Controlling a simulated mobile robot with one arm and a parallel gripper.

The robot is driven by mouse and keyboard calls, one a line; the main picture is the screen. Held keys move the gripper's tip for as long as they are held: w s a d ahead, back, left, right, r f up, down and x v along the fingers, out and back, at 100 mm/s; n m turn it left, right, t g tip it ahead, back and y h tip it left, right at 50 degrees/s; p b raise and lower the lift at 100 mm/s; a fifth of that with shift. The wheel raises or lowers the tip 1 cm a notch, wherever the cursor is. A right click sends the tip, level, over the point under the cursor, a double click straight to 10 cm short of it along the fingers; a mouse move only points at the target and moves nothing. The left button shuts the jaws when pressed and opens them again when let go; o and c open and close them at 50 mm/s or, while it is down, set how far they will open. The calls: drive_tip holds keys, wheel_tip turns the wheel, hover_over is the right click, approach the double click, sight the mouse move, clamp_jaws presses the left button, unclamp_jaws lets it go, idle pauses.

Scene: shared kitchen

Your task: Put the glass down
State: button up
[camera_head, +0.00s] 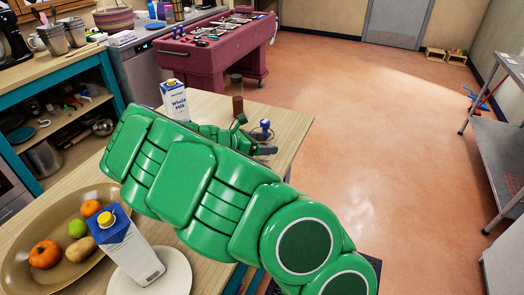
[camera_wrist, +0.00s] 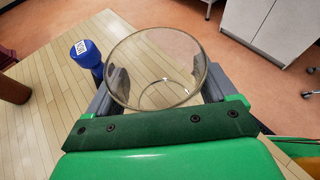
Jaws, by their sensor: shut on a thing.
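A clear, empty glass (camera_wrist: 157,58) is between the two fingers of my gripper (camera_wrist: 158,88) in the wrist view. The gripper is shut on it, and I look down into its open rim. The glass is over the wooden table (camera_wrist: 45,100) near its edge; I cannot tell whether its base touches the top. In the head view, my green arm covers much of the table (camera_head: 285,125), and my gripper (camera_head: 262,148) is near its right edge. The glass cannot be made out clearly there.
A small blue-topped object (camera_wrist: 88,55) stands close left of the glass, with a brown cylinder (camera_wrist: 12,88) farther left. A milk carton (camera_head: 175,100) stands on the table. Nearer are a fruit tray (camera_head: 20,245), another carton (camera_head: 125,250) and a white plate (camera_head: 180,270).

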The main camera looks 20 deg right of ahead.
drive_tip(key=shift+w+d+f, duration=0.1)
drive_tip(key=shift+w+f, duration=0.15)
drive_tip(key=shift+f, duration=1.6)
drive_tip(key=shift+f, duration=0.1)
drive_tip(key=o, duration=1.1)
drive_tip(key=shift+c, duration=0.2)
drive_tip(key=shift+r, duration=0.2)
drive_tip(key=v, duration=0.4)
drive_tip(key=shift+a, duration=0.35)
wheel_tip(320, 180, up, 7)
drive_tip(key=shift+a, duration=0.15)
